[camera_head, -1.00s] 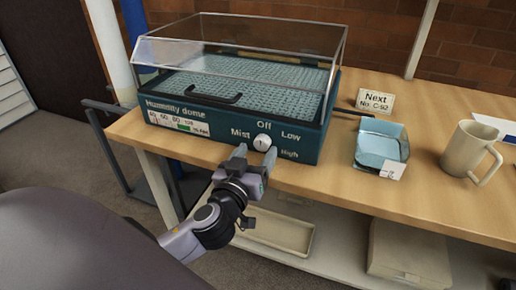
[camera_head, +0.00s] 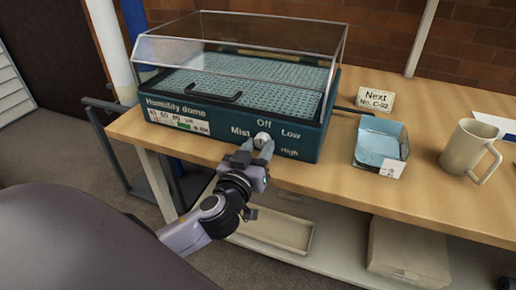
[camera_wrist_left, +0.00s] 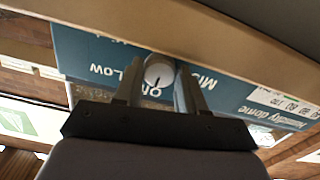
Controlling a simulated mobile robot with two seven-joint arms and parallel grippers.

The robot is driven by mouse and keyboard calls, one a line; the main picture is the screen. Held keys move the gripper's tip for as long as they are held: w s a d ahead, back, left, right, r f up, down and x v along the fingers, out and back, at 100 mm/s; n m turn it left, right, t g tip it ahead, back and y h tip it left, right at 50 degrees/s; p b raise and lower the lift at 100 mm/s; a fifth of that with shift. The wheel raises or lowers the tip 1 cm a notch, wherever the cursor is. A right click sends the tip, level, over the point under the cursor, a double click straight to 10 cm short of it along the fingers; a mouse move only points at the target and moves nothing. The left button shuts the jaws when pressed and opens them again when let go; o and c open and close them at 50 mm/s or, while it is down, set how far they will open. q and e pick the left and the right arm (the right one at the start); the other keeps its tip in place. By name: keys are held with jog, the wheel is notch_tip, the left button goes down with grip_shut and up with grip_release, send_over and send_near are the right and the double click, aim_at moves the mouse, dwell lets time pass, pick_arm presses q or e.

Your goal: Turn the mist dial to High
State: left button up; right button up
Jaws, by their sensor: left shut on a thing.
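The mist dial (camera_head: 263,138) is a small round white knob on the front of the teal humidity dome (camera_head: 310,150). Labels Off, Low and High stand around its right side, with Mist to its left. My left gripper (camera_head: 257,148) is at the dial, with its fingers on either side of it and shut on it. In the left wrist view the dial (camera_wrist_left: 158,76) sits between the two finger tips, with a dark pointer line on its face. That view is turned upside down, and the High label cannot be read there.
A clear cover with a black handle (camera_head: 216,96) tops the dome. To the right on the wooden table (camera_head: 310,180) are a blue-lined clear box (camera_head: 381,145), a "Next No. C-92" card (camera_head: 375,100) and a beige mug (camera_head: 468,148). A shelf with boxes (camera_head: 410,250) lies below.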

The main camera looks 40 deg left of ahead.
jog(key=shift+r, duration=0.1)
pick_arm(q)
jog(key=m+p, duration=0.1)
jog(key=m, duration=0.4)
jog(key=shift+a+m, duration=0.1)
jog(key=shift+m, duration=0.2)
jog(key=m+p, duration=0.1)
jog(key=m, duration=0.2)
jog(key=shift+r+m, duration=0.1)
jog(key=shift+m, duration=0.2)
jog(key=m+p, duration=0.1)
jog(key=m, duration=0.1)
jog(key=shift+m, duration=0.4)
jog(key=m+p, duration=0.2)
jog(key=m, duration=0.2)
jog(key=shift+r+m, duration=0.1)
jog(key=shift+m, duration=0.2)
jog(key=m+p, duration=0.1)
jog(key=m, duration=0.2)
jog(key=m+p, duration=0.1)
jog(key=m, duration=0.2)
jog(key=shift+m, duration=0.4)
pick_arm(e)
jog(key=r, duration=0.1)
jog(key=d+r, duration=0.1)
jog(key=r, duration=0.2)
jog(key=shift+s+d+r, duration=0.15)
jog(key=shift+s+r, duration=0.1)
jog(key=shift+s, duration=0.15)
jog(key=shift+r, duration=0.1)
